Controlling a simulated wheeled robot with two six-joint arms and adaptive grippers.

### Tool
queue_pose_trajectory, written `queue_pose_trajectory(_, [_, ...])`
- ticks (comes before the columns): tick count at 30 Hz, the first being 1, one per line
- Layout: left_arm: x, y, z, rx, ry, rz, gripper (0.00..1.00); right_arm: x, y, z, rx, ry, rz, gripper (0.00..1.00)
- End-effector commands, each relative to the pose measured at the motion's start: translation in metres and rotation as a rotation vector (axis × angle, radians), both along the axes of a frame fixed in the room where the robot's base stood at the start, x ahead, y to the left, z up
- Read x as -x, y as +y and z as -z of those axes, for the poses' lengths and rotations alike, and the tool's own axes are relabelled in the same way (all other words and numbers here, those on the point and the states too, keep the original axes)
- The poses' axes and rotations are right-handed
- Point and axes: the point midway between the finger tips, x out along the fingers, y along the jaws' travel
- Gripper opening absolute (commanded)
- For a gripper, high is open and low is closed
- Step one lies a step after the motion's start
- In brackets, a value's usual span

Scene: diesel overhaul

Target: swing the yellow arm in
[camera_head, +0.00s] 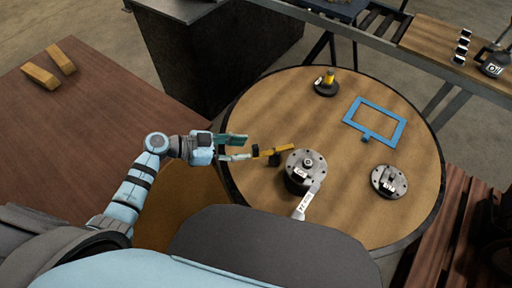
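The yellow arm (278,150) is a short bar on a dark post at the left part of the round table (330,220). It points from the post toward a grey flanged cylinder (300,181), and its other end points at my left gripper. My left gripper (245,148) is at the table's left edge with its fingers apart. The left end of the yellow arm is at or just beyond the fingertips; I cannot tell whether they touch.
A blue frame (375,123), a round flanged part (388,181) and a dark base with a yellow peg (327,84) are on the table. A brown table (90,140) with two yellowish blocks (53,67) is at left.

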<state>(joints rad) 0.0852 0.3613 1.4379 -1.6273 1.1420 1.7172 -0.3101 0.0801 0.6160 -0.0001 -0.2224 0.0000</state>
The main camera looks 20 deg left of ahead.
Motion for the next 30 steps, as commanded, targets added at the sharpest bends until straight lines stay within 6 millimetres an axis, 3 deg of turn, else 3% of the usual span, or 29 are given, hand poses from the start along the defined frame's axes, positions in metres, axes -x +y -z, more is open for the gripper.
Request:
queue_pose_trajectory(3, [-0.013, -0.024, 0.012, 0.003, -0.001, 0.001, 0.37, -0.002, 0.000, 0.007, 0.000, -0.003, 0.000, 0.40])
queue_pose_trajectory(7, [-0.021, -0.038, 0.018, 0.003, -0.001, 0.001, 0.37, -0.011, 0.000, 0.010, 0.000, -0.017, 0.000, 0.40])
queue_pose_trajectory(18, [-0.024, -0.045, 0.020, 0.000, -0.002, 0.003, 0.37, -0.010, 0.000, 0.010, 0.000, -0.017, 0.000, 0.40])
queue_pose_trajectory(25, [-0.024, -0.044, 0.020, 0.000, -0.002, 0.003, 0.00, -0.009, 0.000, 0.010, 0.000, -0.015, 0.000, 0.40])
queue_pose_trajectory(30, [-0.024, -0.044, 0.020, 0.000, -0.002, 0.003, 0.00, -0.009, 0.000, 0.010, 0.000, -0.015, 0.000, 0.40])
